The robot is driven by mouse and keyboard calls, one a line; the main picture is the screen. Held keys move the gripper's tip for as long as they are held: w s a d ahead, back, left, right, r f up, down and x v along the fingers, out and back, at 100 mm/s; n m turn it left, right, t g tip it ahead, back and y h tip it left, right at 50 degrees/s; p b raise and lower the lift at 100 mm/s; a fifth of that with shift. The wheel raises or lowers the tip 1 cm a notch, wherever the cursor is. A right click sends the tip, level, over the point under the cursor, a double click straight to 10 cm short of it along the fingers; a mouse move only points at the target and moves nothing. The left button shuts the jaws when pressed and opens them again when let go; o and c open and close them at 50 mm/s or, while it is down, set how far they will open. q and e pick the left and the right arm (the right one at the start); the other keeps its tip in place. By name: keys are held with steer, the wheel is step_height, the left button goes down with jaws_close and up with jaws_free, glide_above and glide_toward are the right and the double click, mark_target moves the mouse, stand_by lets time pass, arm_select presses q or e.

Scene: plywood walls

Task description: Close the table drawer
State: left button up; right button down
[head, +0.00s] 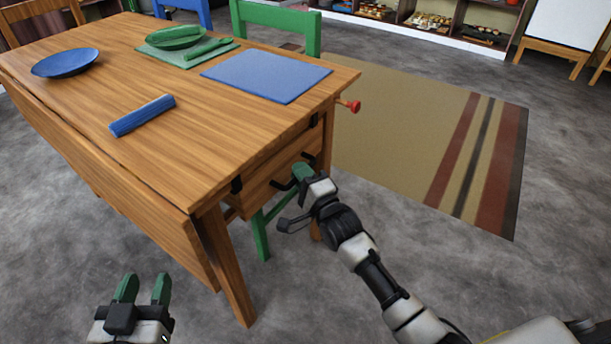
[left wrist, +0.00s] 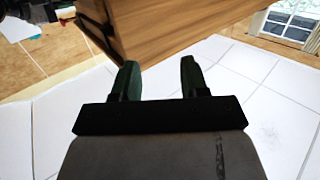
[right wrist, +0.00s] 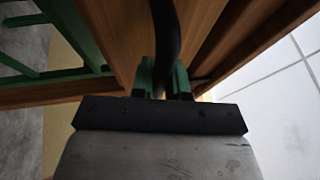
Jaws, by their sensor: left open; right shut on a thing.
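The wooden table (head: 120,75) has a drawer (head: 262,194) in its near right end, below the tabletop. I cannot tell exactly how far the drawer stands out. A dark bar handle (head: 283,185) is on its front, partly hidden by my right gripper (head: 303,172). In the right wrist view the dark handle (right wrist: 166,35) passes between the fingers of that gripper (right wrist: 163,75), which is shut on it. My left gripper (head: 143,288) is open and empty, low in front of the table, away from the drawer. It also shows in the left wrist view (left wrist: 159,78).
On the table are a blue plate (head: 65,63), a blue rolled cloth (head: 142,115), a blue mat (head: 266,76) and a green plate (head: 174,37). A green chair (head: 277,15) stands behind. A red knob (head: 351,106) sticks out at the right. The near grey floor is clear.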

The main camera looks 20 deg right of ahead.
steer(key=shift+w+a+r, duration=0.1)
steer(key=shift+w+a, duration=0.75)
steer(key=shift+w, duration=0.2)
steer(key=c, duration=1.5)
jaws_free()
steer(key=shift+c, duration=0.2)
steer(key=o, duration=0.4)
steer(key=shift+w+a, duration=0.15)
steer(key=shift+w, duration=0.05)
arm_select(q)
steer(key=shift+w+d+r+t, duration=0.15)
steer(key=shift+r+t, duration=0.5)
steer(key=shift+t, duration=0.05)
arm_select(e)
steer(key=shift+s, duration=0.1)
arm_select(q)
steer(key=s+a+f+g+y+p, duration=0.1)
steer(key=s+a+f+g+p, duration=0.1)
steer(key=f+g, duration=0.5)
steer(key=shift+s+a+f+y, duration=0.15)
steer(key=shift+s+y, duration=0.15)
steer(key=shift+s, duration=0.45)
arm_select(e)
glide_toward(288, 166)
steer(key=shift+v, duration=0.8)
